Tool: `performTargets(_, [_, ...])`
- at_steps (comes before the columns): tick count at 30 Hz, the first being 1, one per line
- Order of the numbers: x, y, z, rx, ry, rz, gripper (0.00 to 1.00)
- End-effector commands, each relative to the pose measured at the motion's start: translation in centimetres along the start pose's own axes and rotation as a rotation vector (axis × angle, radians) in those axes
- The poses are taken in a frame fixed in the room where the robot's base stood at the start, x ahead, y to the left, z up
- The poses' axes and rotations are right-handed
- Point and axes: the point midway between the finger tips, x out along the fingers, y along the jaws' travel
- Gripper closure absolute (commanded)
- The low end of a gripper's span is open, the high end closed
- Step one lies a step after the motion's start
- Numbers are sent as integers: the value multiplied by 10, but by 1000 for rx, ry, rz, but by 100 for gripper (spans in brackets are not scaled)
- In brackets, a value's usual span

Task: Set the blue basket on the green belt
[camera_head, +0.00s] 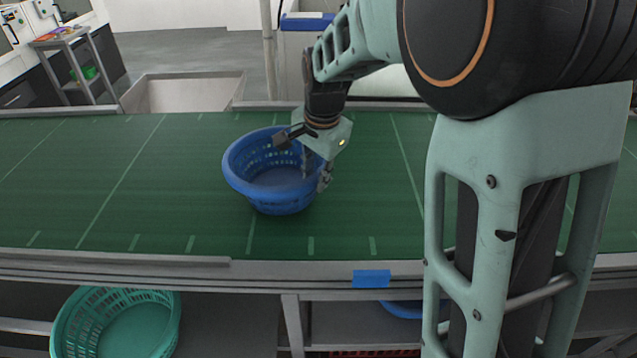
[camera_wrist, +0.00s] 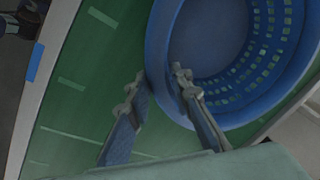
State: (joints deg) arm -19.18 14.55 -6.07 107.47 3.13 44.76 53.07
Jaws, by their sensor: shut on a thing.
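The blue basket (camera_head: 258,193) is on the green belt (camera_head: 150,215) in the head view, slightly tilted or resting; I cannot tell whether its base fully touches the belt. My gripper (camera_head: 314,180) is at the basket's right side, with one finger inside and one outside, shut on the rim. In the wrist view, my gripper (camera_wrist: 160,88) has its two fingers on either side of the rim of the blue basket (camera_wrist: 158,50). The green belt (camera_wrist: 70,110) shows beneath and to the left.
A teal basket (camera_head: 65,325) sits on the shelf below the belt at the lower left. Part of another blue item (camera_head: 403,309) shows under the belt. A metal rail (camera_head: 120,260) runs along the belt's front edge. The belt left of the basket is clear.

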Motion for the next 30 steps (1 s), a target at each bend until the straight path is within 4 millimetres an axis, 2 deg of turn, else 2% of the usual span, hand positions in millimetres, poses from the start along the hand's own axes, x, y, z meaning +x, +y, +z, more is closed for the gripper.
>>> performTargets(1, [13, 2, 4, -1, 0, 0, 100])
performTargets(3, [17, 2, 6, -1, 0, -1, 100])
performTargets(10, [16, 2, 7, 0, -1, 1, 100])
performTargets(11, [17, 2, 7, 0, -1, 2, 78])
performTargets(15, [17, 2, 7, 0, -1, 2, 63])
performTargets(25, [13, 1, 6, 0, 1, -1, 63])
performTargets(30, [-10, 0, 6, 0, 2, -4, 63])
